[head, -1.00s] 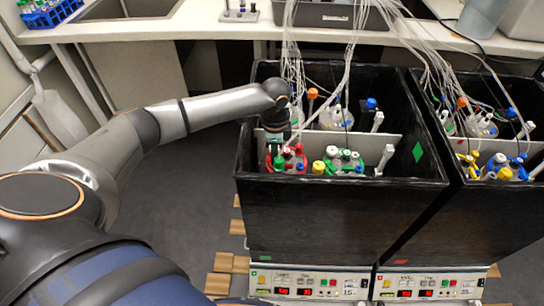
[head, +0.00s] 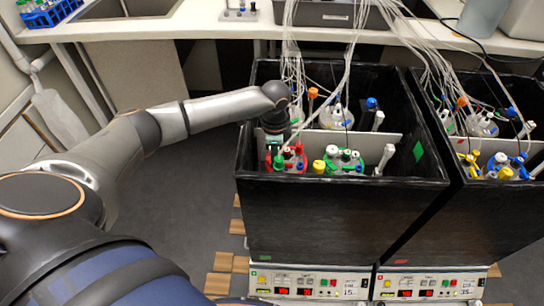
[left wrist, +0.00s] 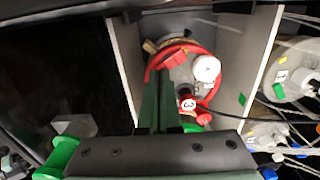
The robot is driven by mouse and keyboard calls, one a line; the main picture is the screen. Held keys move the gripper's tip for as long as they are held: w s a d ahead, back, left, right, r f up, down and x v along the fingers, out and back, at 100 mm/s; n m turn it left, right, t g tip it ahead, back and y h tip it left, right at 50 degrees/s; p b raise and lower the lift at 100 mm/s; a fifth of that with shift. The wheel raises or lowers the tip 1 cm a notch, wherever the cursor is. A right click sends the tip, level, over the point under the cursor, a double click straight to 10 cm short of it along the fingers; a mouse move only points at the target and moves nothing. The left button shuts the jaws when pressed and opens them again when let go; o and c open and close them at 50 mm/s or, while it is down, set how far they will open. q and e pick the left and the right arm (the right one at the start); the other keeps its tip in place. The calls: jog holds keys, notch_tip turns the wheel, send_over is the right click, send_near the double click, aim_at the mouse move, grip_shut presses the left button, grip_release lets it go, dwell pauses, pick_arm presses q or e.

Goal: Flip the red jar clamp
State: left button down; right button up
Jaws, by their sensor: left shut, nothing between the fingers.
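The jar with the red clamp stands in the near-left compartment of the left black box. Its red clamp (head: 272,159) shows in the head view as red parts around the jar top. In the left wrist view the red clamp (left wrist: 208,47) is a ring around the jar lid, with a red block on its near-left side. My left gripper (head: 275,150) reaches down into the box over the left side of this jar. Its green fingers (left wrist: 158,92) are together and empty, with the tips by the ring's left side. Contact cannot be told. My right gripper is out of view.
A jar with a green clamp (head: 345,155) stands to the right in the same box. A grey divider (head: 390,143) and black box walls (head: 340,215) surround the jars. Tubes hang from above. A second box with blue-clamped and yellow-topped jars stands to the right.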

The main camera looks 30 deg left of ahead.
pick_arm(q)
jog(key=shift+f, duration=0.55)
dwell(0.4)
notch_tip(320, 180, up, 3)
jog(key=p, duration=0.3)
jog(key=shift+r+p, duration=0.3)
jog(key=shift+p, duration=0.2)
jog(key=shift+r+p, duration=0.25)
jog(key=shift+p, duration=0.05)
notch_tip(320, 180, up, 3)
jog(key=p, duration=0.3)
jog(key=shift+p, duration=0.4)
jog(key=shift+d, duration=0.1)
